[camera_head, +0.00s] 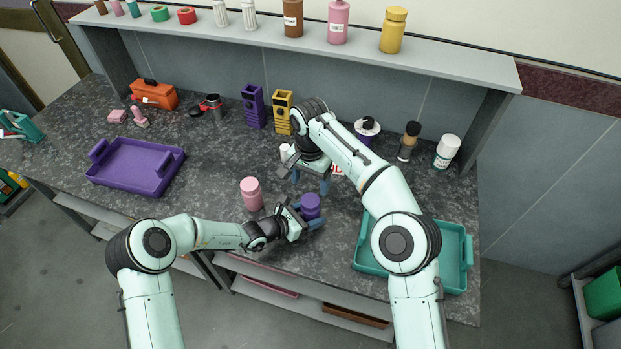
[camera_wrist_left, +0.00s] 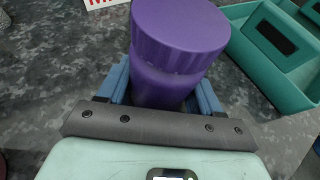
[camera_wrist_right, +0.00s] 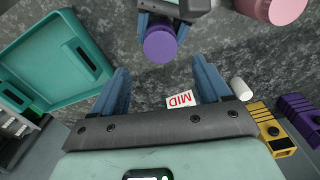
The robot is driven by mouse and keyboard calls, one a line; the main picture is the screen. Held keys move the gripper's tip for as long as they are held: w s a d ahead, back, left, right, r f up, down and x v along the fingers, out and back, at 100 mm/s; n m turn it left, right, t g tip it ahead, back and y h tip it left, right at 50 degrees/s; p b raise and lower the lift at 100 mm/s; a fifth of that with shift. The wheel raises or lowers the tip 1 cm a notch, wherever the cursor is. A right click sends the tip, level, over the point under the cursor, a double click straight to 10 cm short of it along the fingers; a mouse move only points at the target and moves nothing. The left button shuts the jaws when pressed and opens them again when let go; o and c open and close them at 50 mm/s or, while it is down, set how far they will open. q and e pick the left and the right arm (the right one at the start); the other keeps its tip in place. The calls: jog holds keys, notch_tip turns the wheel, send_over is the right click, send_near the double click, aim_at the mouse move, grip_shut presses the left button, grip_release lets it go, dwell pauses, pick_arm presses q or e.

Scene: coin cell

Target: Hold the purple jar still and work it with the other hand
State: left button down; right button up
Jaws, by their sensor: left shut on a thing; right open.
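The purple jar (camera_head: 310,205) stands upright with its ribbed lid on, near the front middle of the counter. My left gripper (camera_head: 308,217) is shut around the jar's body below the lid. In the left wrist view the jar (camera_wrist_left: 172,55) sits between the blue fingers. My right gripper (camera_head: 311,179) is open and empty, pointing down behind the jar. In the right wrist view the jar's lid (camera_wrist_right: 160,45) lies beyond the open fingers, apart from them, with the left gripper's fingers on both sides of it.
A pink jar (camera_head: 251,194) stands just left of the purple jar. A teal tray (camera_head: 455,275) lies to the right, a purple tray (camera_head: 130,168) to the left. A "MID" card (camera_wrist_right: 182,100) lies under my right gripper. Purple (camera_head: 253,106) and yellow (camera_head: 279,112) holders stand behind.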

aim_at(310, 200)
jog(key=shift+m, duration=1.2)
jog(key=shift+f, duration=3.95)
